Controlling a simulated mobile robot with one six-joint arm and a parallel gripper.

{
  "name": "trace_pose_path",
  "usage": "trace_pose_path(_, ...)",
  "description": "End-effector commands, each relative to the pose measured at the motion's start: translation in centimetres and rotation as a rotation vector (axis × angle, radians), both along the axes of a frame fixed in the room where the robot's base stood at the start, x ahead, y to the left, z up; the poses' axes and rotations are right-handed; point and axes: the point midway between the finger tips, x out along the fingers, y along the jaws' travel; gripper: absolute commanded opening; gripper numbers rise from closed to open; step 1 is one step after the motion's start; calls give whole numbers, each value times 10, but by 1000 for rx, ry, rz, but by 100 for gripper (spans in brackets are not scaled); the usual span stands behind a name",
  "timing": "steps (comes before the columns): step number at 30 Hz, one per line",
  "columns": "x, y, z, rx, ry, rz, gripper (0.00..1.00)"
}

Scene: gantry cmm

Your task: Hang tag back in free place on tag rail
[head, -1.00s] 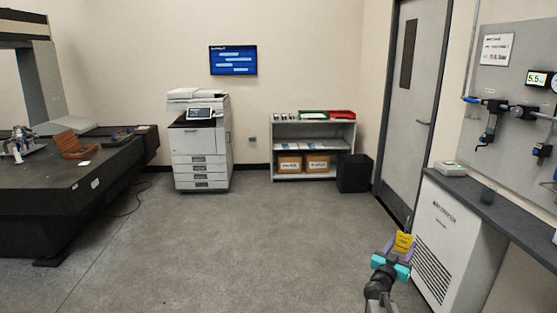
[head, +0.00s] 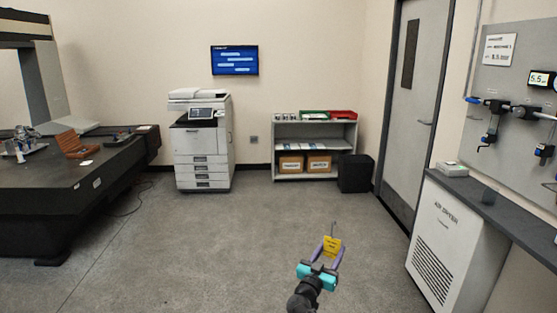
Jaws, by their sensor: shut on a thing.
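A yellow tag (head: 332,246) with small dark print is at the end of my arm, in the lower middle of the head view. My gripper (head: 326,254), with purple fingers on a teal body, is shut on the tag and holds it up above the open floor. The tag is roughly upright and slightly tilted. I cannot make out a tag rail in this view.
On the right are an air dryer cabinet (head: 447,232), a dark counter (head: 497,205) and a grey wall panel (head: 505,80). A printer (head: 203,150), a shelf unit (head: 314,131) and a black box (head: 355,173) stand at the back. A dark granite table (head: 100,180) is left. The middle floor is clear.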

Motion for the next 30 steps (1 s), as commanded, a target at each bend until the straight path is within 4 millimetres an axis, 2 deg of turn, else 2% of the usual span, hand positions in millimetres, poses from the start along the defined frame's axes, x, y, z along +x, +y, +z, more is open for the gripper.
trace_pose_path(1, -8, 13, 1, 0, 0, 6, 32)
trace_pose_path(6, -30, 46, 3, -1, -1, 3, 32)
trace_pose_path(10, -48, 64, 4, 0, 0, -11, 32)
trace_pose_path(14, -70, 72, 5, -1, 1, -46, 32)
trace_pose_path(17, -88, 65, 6, -1, 1, -96, 32)
trace_pose_path(24, -126, 31, 7, -1, -1, -253, 32)
trace_pose_path(30, -142, 17, 7, -1, -1, -340, 32)
